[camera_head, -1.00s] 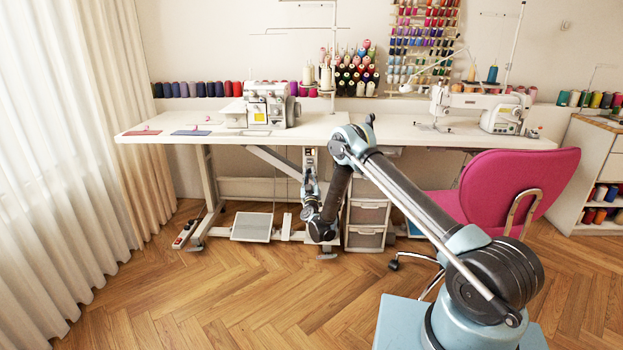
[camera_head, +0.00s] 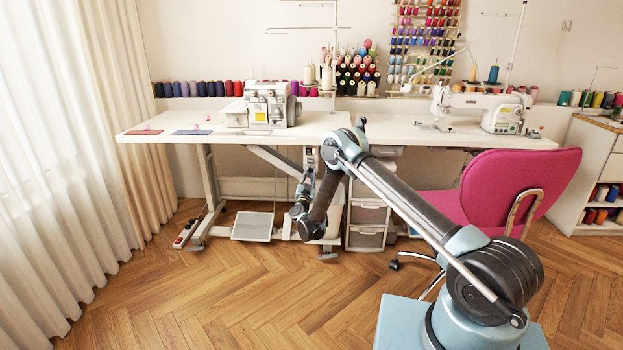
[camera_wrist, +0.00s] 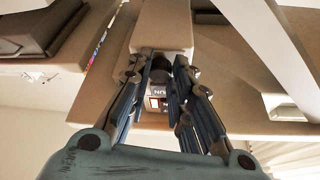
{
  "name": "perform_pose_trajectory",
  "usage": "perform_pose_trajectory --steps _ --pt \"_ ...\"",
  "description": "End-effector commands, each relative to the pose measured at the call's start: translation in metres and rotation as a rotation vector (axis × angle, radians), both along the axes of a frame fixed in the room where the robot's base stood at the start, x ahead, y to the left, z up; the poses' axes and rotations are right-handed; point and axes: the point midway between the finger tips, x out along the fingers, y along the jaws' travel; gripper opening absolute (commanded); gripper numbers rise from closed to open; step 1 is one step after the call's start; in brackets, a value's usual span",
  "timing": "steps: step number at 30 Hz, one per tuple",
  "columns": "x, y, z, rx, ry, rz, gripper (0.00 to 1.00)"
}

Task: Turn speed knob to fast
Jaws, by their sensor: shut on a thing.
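The speed knob (camera_wrist: 160,79) is a dark round shape between my fingers in the wrist view. It sits on a small control box (camera_wrist: 156,102) with pale lettering and an orange-red patch, partly hidden by the fingers. My gripper (camera_wrist: 166,65) is closed around the knob, one finger on each side. In the head view the control box (camera_head: 311,153) is under the left worktable, and my gripper (camera_head: 308,175) reaches up to it from below. I cannot read the knob's setting.
The white worktable (camera_head: 180,135) carries a serger (camera_head: 267,106). A drawer unit (camera_head: 367,215) stands right of my forearm, and a pink chair (camera_head: 510,185) farther right. A foot pedal (camera_head: 252,227) lies below. The front floor is clear.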

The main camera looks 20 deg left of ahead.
Motion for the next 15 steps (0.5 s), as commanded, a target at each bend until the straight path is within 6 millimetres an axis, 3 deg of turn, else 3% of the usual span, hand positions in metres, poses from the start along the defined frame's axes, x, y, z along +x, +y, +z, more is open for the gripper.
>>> perform_pose_trajectory --steps 15 --pt "0.0013 -0.0004 0.0013 0.234 0.056 -0.005 0.00"
